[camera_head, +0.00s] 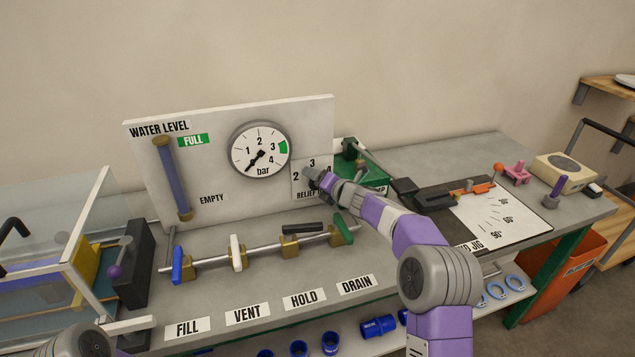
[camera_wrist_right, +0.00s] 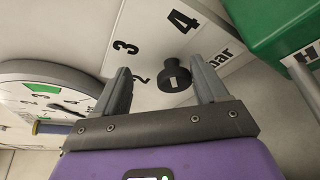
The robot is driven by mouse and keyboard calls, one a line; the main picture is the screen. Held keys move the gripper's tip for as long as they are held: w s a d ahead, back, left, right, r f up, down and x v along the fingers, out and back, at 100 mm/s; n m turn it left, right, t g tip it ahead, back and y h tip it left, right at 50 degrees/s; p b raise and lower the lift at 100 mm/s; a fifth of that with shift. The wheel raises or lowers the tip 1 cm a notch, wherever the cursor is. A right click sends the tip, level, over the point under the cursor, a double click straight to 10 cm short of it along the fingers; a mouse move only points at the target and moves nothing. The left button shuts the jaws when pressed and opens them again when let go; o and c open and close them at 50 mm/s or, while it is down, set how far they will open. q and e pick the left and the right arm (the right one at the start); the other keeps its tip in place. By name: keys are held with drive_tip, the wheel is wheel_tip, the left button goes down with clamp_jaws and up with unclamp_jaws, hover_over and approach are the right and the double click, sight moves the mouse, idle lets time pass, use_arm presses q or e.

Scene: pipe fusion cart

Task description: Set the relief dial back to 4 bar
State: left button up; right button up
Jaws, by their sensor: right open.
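The relief dial is a small black knob (camera_wrist_right: 174,76) on a white plate (camera_head: 300,180) at the lower right of the upright panel. The plate has the numbers 2, 3 and 4. The knob carries a short white mark, but I cannot tell which number it points to. My right gripper (camera_wrist_right: 160,68) is open, with its two grey fingers on either side of the knob and gaps showing between. In the head view my right gripper (camera_head: 318,180) covers the knob and part of the plate. My left gripper is out of view.
A pressure gauge (camera_head: 261,150) is left of the dial, its needle at the lower left. A pipe with blue, white, black and green valve handles (camera_head: 237,252) runs below. A green machine (camera_head: 362,175) stands close right of the panel. Bench space lies before the panel.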

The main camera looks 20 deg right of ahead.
drive_tip(key=r+p, duration=0.1)
drive_tip(key=r, duration=0.1)
drive_tip(key=r+p, duration=0.1)
drive_tip(key=r, duration=0.1)
drive_tip(key=r+p, duration=0.1)
drive_tip(key=r, duration=0.2)
drive_tip(key=shift+a, duration=0.3)
drive_tip(key=shift+d+r+p, duration=0.15)
drive_tip(key=shift+r+p, duration=0.4)
drive_tip(key=shift+p, duration=0.1)
drive_tip(key=shift+f, duration=0.1)
